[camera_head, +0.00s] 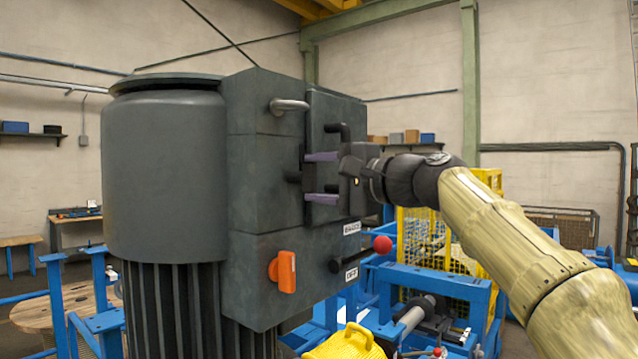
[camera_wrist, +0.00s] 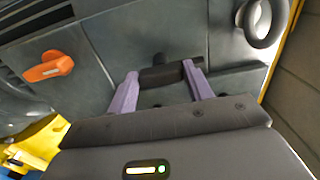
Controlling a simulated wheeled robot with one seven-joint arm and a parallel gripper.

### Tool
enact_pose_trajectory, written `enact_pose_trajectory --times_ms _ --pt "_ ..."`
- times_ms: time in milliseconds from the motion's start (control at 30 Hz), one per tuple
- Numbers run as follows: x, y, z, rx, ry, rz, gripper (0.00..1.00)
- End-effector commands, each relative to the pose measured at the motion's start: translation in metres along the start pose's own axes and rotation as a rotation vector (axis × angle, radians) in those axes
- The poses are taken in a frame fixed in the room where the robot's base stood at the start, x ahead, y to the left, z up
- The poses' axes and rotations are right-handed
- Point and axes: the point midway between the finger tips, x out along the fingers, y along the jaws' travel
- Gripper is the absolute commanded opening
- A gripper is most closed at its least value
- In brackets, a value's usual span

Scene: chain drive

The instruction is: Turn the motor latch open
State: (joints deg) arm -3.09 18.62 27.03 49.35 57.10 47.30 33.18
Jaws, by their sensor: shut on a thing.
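The motor latch is a dark bar that shows in the wrist view (camera_wrist: 162,77), on the grey face of the motor's box. A dark stub of it (camera_head: 292,177) sticks out at the left in the head view. My gripper (camera_head: 307,177) reaches in from the right, its two purple fingers one above the other. In the wrist view my gripper (camera_wrist: 159,74) has a finger at each end of the bar and is shut on it. The motor (camera_head: 165,150) is a large grey cylinder with a finned lower part. My gripper hides part of the latch in the head view.
An orange knob (camera_head: 284,271) sits below the gripper, with a red-ball lever (camera_head: 382,245) to its right. A chrome handle (camera_head: 289,105) and a black handle (camera_head: 338,130) stick out above. A yellow mesh guard (camera_head: 424,240) and blue frame (camera_head: 435,283) stand behind.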

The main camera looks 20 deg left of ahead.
Motion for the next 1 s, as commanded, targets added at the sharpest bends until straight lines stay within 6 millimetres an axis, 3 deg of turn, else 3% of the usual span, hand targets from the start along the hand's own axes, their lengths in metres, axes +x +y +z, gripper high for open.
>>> enact_pose_trajectory --times_ms 467,500,600,1000 --pt "0.0005 0.0017 -0.0002 -0.019 -0.002 0.004 0.28" --pt "0.0005 0.0017 -0.0002 -0.019 -0.002 0.004 0.57" --pt "0.0004 0.0015 -0.0002 -0.019 -0.001 0.003 0.73" --pt "-0.0064 0.002 -0.0006 -0.018 0.001 0.001 0.73"
